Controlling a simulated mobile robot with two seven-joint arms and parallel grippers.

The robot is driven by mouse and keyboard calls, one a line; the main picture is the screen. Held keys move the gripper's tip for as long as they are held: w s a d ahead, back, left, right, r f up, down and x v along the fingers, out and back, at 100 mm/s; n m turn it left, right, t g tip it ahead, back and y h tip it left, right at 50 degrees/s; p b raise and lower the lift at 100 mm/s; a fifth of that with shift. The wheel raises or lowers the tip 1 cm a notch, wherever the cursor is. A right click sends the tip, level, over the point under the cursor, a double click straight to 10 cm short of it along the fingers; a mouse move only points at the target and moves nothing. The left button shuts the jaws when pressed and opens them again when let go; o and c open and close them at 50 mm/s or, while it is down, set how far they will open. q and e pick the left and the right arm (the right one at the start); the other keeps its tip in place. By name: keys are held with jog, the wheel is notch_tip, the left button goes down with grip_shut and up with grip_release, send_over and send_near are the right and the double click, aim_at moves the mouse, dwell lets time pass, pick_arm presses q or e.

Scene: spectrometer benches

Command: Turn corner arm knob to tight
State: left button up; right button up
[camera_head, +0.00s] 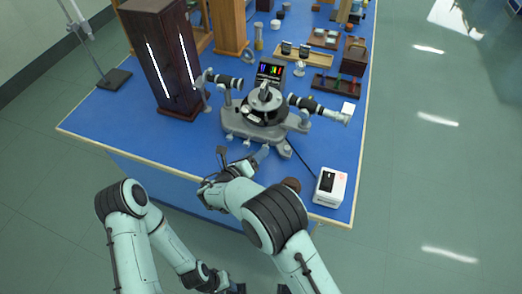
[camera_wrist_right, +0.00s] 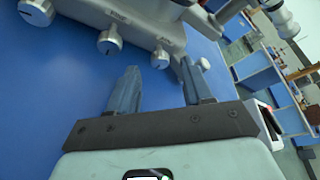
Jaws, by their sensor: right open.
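The spectrometer (camera_head: 262,106) stands on the blue bench, with a grey base, a black round centre and two black tubes. Silver knobs line its near side. The labels are too blurred to read, so I cannot tell which is the corner arm knob. My right gripper (camera_wrist_right: 160,76) is open before the base and holds nothing. My left gripper (camera_head: 230,287) is low at the bottom edge, its jaws unclear.
A white box with a dark display (camera_head: 330,187) stands at the bench's near right corner. A tall dark wooden case (camera_head: 162,55) stands left of the spectrometer. Trays and small parts (camera_head: 303,55) lie behind. The left front of the bench (camera_head: 140,125) is clear.

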jog(key=shift+x, duration=1.45)
grip_shut()
